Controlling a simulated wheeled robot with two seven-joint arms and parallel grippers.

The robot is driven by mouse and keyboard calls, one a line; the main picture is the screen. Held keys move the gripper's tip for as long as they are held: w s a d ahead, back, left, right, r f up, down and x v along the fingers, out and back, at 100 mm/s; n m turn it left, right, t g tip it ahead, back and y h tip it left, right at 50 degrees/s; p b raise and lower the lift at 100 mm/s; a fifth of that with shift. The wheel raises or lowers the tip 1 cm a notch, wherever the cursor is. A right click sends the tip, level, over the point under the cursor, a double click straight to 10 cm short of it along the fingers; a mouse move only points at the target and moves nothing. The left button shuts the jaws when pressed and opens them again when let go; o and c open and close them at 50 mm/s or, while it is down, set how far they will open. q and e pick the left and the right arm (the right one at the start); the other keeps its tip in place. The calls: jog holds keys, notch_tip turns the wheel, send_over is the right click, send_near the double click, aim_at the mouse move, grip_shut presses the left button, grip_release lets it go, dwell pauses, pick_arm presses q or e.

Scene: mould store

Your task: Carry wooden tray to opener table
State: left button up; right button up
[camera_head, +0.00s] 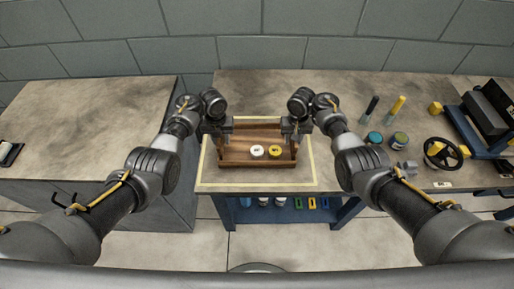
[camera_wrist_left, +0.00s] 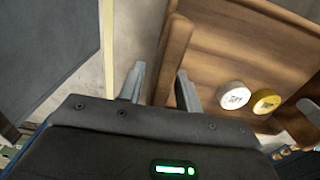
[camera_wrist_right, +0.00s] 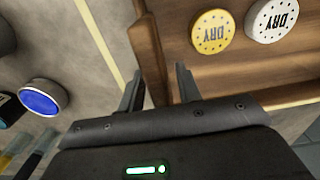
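The wooden tray (camera_head: 262,132) stands on a concrete-topped table inside a pale yellow outline. It holds a white-lidded tub (camera_head: 257,151) and a yellow-lidded tub (camera_head: 275,151); the right wrist view shows DRY on both lids. My left gripper (camera_head: 224,131) is at the tray's left end; in the left wrist view its fingers (camera_wrist_left: 160,86) are apart on either side of the end wall (camera_wrist_left: 174,50). My right gripper (camera_head: 292,132) is at the right end; in the right wrist view its fingers (camera_wrist_right: 158,88) are apart, with the end wall (camera_wrist_right: 149,55) between them. I cannot tell which table is the opener table.
Right of the tray stand dark-jacketed pots (camera_head: 375,138), marker-like sticks (camera_head: 397,106) and a black handwheel (camera_head: 443,152) beside a blue-framed device. A second table (camera_head: 90,125) on the left is mostly bare, with a dark object at its left edge. Cans sit on a blue shelf below.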

pick_arm(q)
notch_tip(320, 180, up, 10)
jog(key=shift+w+d+f, duration=0.1)
jog(key=shift+f, duration=0.05)
jog(key=shift+r, duration=0.75)
pick_arm(e)
notch_tip(320, 180, up, 12)
dwell(0.5)
